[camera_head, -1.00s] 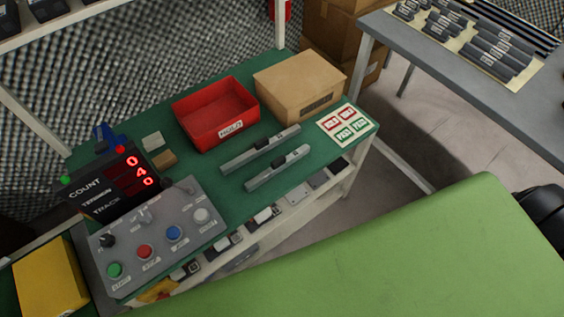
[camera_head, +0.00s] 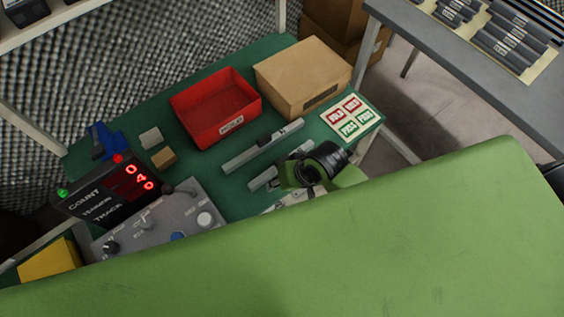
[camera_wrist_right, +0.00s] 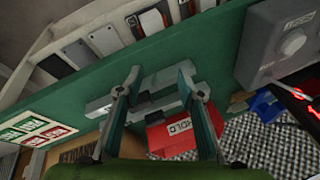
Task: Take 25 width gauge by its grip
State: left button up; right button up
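Two grey bar gauges lie side by side on the green bench. The nearer gauge (camera_head: 262,179) is partly covered by my right gripper (camera_head: 303,180). I cannot read a width on either one. In the right wrist view my right gripper (camera_wrist_right: 161,80) is open, its two fingers apart, with the gauges (camera_wrist_right: 158,104) showing between and beyond them. Contact with a gauge cannot be made out. My left gripper is not in view.
A red bin (camera_head: 217,107) and a cardboard box (camera_head: 303,76) stand behind the gauges. A label card (camera_head: 350,117) lies to their right. A button panel (camera_head: 160,222) and counter display (camera_head: 107,188) are at left. A grey table (camera_head: 450,60) stands at right.

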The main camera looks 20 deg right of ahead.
jog(key=w+a+r+m+g, duration=0.1)
jog(key=w+a+r+m, duration=0.3)
jog(key=w+r, duration=0.1)
notch_tip(320, 180, up, 3)
jog(key=m+g+h, duration=0.2)
jog(key=m+g, duration=0.1)
jog(key=m, duration=0.6)
send_over(283, 158)
jog(key=f, duration=0.7)
jog(key=shift+s+a, duration=0.15)
jog(key=shift+s, duration=0.1)
jog(key=shift+w+f, duration=0.2)
jog(key=shift+f, duration=2.5)
grip_shut()
